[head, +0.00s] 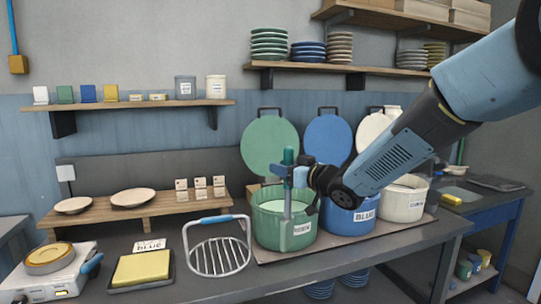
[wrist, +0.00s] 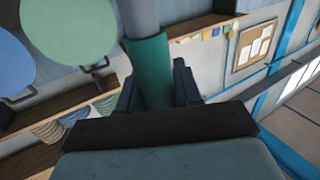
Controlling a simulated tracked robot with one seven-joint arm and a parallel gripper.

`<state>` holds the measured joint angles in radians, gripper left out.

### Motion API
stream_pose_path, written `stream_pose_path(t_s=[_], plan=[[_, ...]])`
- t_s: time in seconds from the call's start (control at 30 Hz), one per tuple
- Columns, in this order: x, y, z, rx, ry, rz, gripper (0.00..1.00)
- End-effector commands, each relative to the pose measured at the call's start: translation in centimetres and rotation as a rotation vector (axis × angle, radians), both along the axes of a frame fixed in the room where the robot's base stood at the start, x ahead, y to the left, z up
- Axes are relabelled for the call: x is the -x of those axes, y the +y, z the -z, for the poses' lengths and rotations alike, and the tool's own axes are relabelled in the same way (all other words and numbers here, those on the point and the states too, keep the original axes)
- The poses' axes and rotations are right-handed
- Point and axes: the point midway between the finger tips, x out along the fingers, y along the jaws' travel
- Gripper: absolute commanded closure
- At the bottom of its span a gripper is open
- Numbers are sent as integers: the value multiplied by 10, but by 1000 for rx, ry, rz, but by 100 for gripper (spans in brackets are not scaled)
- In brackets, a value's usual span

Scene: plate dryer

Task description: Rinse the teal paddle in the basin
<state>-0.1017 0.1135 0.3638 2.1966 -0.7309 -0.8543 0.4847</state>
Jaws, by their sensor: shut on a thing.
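The teal paddle (head: 288,156) has a teal handle and a grey lower part, and stands about upright. My gripper (head: 290,176) is shut on its handle above the green bucket (head: 268,228). The grey part hangs down and shows across the bucket's front wall; I cannot tell whether any of it is inside. In the wrist view the teal handle of the paddle (wrist: 150,62) lies between my gripper's fingers (wrist: 157,85). A blue bucket (head: 350,215) and a white bucket (head: 403,203) stand to the right. No vessel is clearly marked as the basin.
A wire rack (head: 218,255) with a blue grip stands left of the green bucket. A yellow sponge (head: 141,267) in a dark tray and a white hot plate (head: 48,275) are further left. Large green, blue and white discs lean behind the buckets. Shelves hang above.

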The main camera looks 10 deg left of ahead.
Motion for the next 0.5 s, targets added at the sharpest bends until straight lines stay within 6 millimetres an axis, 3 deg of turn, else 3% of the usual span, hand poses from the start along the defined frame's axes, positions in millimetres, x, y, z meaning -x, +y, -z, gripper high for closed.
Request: stream_pose_path(t_s=[0.17,0.5], plan=[[-16,-39,48,2,7,104,96],[-58,-138,166,3,9,374,96]])
